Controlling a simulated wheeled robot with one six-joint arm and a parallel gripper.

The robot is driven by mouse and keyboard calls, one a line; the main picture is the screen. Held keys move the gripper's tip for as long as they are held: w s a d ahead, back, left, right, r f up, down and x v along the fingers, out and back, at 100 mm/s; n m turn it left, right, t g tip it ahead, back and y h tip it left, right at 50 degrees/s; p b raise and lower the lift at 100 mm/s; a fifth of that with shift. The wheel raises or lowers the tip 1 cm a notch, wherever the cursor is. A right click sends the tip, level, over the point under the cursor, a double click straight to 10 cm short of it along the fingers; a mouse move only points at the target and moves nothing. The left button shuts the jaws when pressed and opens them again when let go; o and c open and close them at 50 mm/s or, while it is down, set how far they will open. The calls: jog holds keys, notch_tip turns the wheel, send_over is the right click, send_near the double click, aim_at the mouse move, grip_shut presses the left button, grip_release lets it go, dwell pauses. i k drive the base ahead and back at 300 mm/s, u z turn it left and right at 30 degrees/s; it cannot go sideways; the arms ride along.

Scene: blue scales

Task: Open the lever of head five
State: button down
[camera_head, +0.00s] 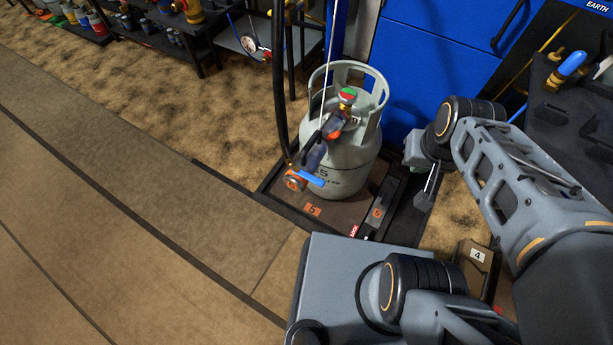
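A grey gas cylinder (345,160) with a collar stands upright on a low scale platform (284,193) marked 5. The filling head (315,152) is at the cylinder's upper front, below a green and red valve knob (347,95). A blue lever (307,178) is at its lower end, beside an orange-rimmed round part (294,182). I cannot tell whether the lever is open or closed. My gripper (428,190) is to the right of the cylinder, apart from the lever. Its fingers are seen edge-on, so their opening is unclear; I see nothing held.
A black hose (281,80) and a thin pale line hang by the cylinder. Blue cabinets (430,50) stand behind. A platform marked 4 (474,268) lies right, by my base. Shelves (170,40) stand at the back left. Floor at left is clear.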

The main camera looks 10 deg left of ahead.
aim_at(296, 170)
jog(key=k, duration=0.65)
jog(key=u, duration=0.85)
jog(key=i, duration=0.5)
jog(key=u, duration=1.15)
jog(key=k, duration=0.6)
jog(key=z, duration=0.5)
